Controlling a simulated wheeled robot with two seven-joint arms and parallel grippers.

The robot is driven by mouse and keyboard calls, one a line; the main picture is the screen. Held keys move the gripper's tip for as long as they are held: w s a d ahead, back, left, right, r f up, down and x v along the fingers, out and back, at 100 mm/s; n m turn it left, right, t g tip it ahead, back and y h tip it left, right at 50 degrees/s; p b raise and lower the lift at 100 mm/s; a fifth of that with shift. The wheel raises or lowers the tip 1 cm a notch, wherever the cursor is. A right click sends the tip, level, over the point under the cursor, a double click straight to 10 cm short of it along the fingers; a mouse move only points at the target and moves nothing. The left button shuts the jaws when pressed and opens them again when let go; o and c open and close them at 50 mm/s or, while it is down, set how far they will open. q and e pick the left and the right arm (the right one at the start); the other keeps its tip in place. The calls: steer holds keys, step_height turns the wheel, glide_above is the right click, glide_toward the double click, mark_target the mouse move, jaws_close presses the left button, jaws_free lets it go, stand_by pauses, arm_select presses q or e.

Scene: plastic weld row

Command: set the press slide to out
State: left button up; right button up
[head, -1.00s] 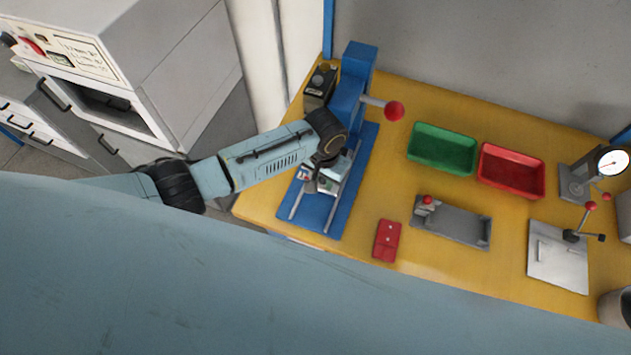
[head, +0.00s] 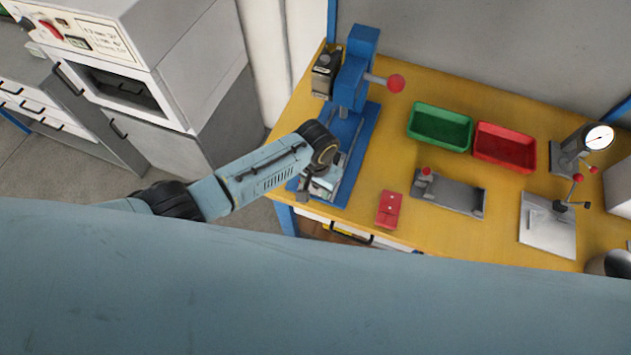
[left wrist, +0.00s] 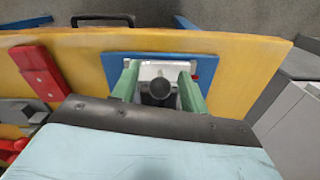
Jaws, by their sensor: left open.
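The blue press (head: 352,75) stands at the back left of the yellow bench, its blue base (head: 362,150) running toward the front edge. The press slide, a grey plate (left wrist: 148,71) with a dark round knob (left wrist: 158,91), shows in the left wrist view near the front end of the base. My left gripper (head: 322,186) is low over this front part. In the left wrist view its green fingers (left wrist: 158,85) are open, one on each side of the knob; whether they touch it I cannot tell. In the head view my arm and gripper hide much of the slide.
A red block (head: 389,209) lies right of the base. A grey fixture (head: 450,193), a green bin (head: 440,127) and a red bin (head: 504,146) are farther right. A dark box (head: 325,72) stands left of the press. A ball-ended press lever (head: 396,84) sticks out rightward.

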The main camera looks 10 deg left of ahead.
arm_select(q)
steer(key=shift+w+r, duration=0.1)
steer(key=shift+r, duration=0.2)
step_height(320, 180, up, 13)
steer(key=p, duration=0.1)
steer(key=shift+p, duration=0.35)
arm_select(e)
steer(key=shift+a+r, duration=0.1)
steer(key=shift+r, duration=0.75)
steer(key=shift+s, duration=0.1)
arm_select(q)
steer(key=shift+f, duration=0.1)
